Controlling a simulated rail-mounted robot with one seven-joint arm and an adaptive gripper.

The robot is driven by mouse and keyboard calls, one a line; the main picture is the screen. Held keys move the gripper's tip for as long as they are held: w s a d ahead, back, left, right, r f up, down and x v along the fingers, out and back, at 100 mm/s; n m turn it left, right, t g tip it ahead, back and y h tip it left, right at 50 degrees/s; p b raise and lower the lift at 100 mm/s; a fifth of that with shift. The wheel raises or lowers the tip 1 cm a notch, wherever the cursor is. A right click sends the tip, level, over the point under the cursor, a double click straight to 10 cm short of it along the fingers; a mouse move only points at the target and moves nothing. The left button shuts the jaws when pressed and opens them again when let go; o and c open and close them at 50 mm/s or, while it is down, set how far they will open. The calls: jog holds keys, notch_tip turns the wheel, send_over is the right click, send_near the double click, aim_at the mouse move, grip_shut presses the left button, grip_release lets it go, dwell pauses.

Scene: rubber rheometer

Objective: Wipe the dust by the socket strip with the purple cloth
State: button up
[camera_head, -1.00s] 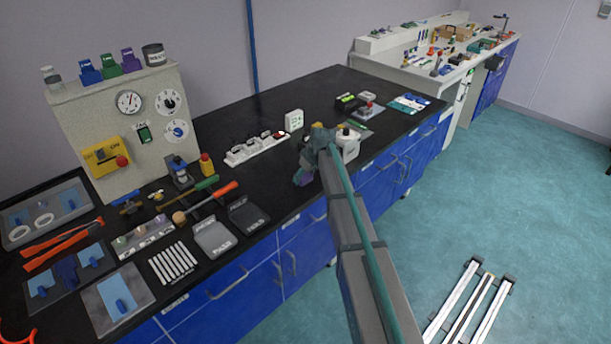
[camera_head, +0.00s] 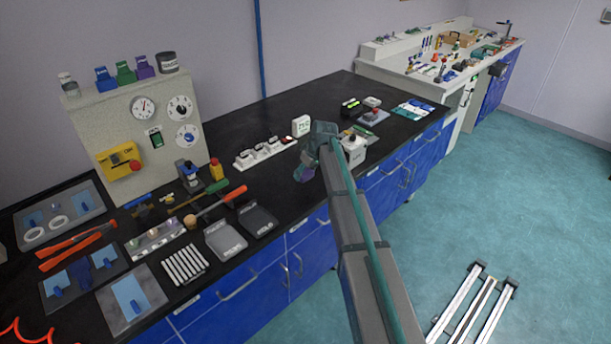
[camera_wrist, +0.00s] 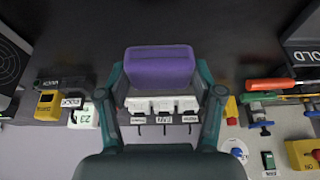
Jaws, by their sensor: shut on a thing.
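The purple cloth (camera_wrist: 160,65) is a folded block between the two fingers of my gripper (camera_wrist: 160,75), which is shut on it. The white socket strip (camera_head: 265,152) lies on the bench to the left of my gripper. In the wrist view the socket strip (camera_wrist: 160,104) shows between my fingers, beyond the cloth's lower edge. I cannot make out the dust. Whether the cloth touches the bench is unclear.
A white timer (camera_head: 301,125) stands by the strip's right end, and a white device (camera_head: 353,150) is right of my gripper. Dark scales (camera_head: 258,218), a red-handled tool (camera_head: 222,199) and a tall instrument panel (camera_head: 150,140) are left. Bare bench (camera_head: 225,128) lies behind the strip.

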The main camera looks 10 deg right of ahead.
jog(key=shift+r+p, duration=0.3)
jog(key=shift+r, duration=0.65)
jog(key=shift+f, duration=0.1)
